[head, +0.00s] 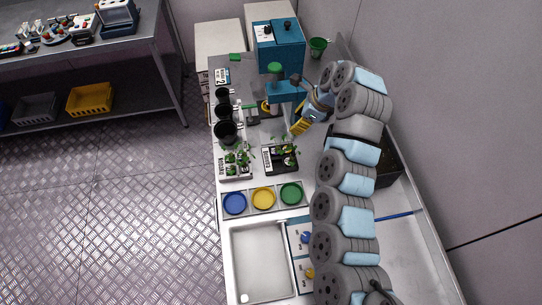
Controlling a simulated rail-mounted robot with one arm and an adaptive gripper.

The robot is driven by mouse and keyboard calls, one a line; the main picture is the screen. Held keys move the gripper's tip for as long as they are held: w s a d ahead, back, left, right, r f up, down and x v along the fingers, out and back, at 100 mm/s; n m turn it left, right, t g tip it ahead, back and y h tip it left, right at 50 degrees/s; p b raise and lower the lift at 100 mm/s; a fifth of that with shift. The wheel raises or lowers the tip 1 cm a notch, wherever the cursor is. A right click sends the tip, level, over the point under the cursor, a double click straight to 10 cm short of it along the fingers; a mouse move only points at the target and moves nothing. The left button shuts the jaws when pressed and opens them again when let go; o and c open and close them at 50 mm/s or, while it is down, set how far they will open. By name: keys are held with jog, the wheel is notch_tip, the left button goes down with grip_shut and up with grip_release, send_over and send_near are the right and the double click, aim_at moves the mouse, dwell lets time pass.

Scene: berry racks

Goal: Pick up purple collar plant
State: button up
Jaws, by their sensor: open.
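Small green seedlings (240,158) stand in a light labelled tray (223,165) in the middle of the bench. More seedlings (288,150) stand in a dark tray (270,160) to its right. The collars are too small to tell by colour, so I cannot tell which plant has a purple one. My gripper (299,127), with yellow tips, is above and behind the dark tray, near the blue machine. It is open, and I see no plant in it.
Black pots (225,131) line the left edge. A blue machine (278,45) stands at the back. Blue, yellow and green dishes (263,198) sit in front of the trays, before an empty sink-like basin (262,262). A dark planter (385,165) is partly behind my arm.

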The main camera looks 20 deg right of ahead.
jog(key=s+f, duration=0.1)
jog(key=b, duration=0.5)
send_over(278, 147)
jog(key=s+d, duration=0.2)
jog(key=shift+g, duration=0.4)
jog(key=f, duration=0.8)
jog(key=shift+a+f, duration=0.25)
jog(key=shift+f, duration=0.15)
jog(key=shift+x, duration=1.15)
jog(key=shift+w+f+p, duration=0.15)
jog(key=shift+w+f, duration=0.1)
jog(key=shift+f, duration=0.45)
jog(key=shift+w+f+p, duration=0.15)
jog(key=shift+w+f, duration=0.15)
jog(key=shift+f, duration=0.45)
jog(key=shift+x, duration=1.1)
jog(key=shift+a, duration=0.15)
grip_shut()
